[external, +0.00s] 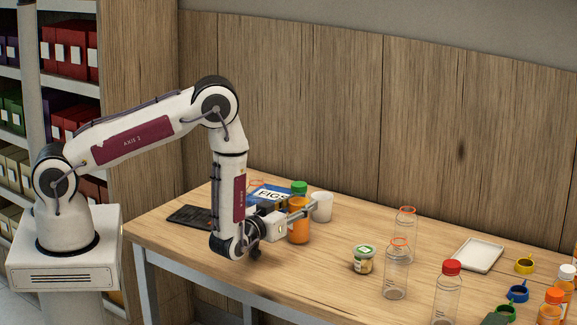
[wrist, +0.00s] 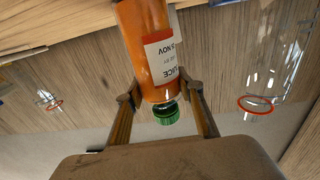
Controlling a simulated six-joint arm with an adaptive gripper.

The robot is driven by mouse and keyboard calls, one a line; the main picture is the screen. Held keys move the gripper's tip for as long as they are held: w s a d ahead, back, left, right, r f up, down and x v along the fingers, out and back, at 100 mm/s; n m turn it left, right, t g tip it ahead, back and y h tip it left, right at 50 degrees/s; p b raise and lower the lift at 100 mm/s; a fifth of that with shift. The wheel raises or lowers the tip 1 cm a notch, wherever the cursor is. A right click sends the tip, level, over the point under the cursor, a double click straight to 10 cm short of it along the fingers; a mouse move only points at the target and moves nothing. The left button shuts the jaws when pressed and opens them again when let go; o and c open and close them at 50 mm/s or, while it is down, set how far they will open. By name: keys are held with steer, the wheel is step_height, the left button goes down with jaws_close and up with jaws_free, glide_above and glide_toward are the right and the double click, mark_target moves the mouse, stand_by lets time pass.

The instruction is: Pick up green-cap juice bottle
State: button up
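The green-cap juice bottle (external: 299,229) is upright at the table's near left part, filled with orange juice. Its green cap (external: 299,187) shows above my gripper. In the wrist view the bottle (wrist: 152,45) appears cap-down, with a white label and the green cap (wrist: 167,112) near the palm. My gripper (external: 305,210) is level at the bottle's upper half. In the wrist view its fingers (wrist: 160,95) stand on both sides of the bottle, with their tips very close to it. I cannot tell whether they press on it. The base appears at table height.
A blue FIGS box (external: 268,196) and a white cup (external: 321,207) stand close by. A dark tablet (external: 190,216) lies left. A small jar (external: 363,260), clear empty bottles (external: 396,275), a red-cap bottle (external: 447,295) and a white tray (external: 478,254) are to the right.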

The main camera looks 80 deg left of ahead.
steer(key=shift+r, duration=0.15)
steer(key=shift+r, duration=4.9)
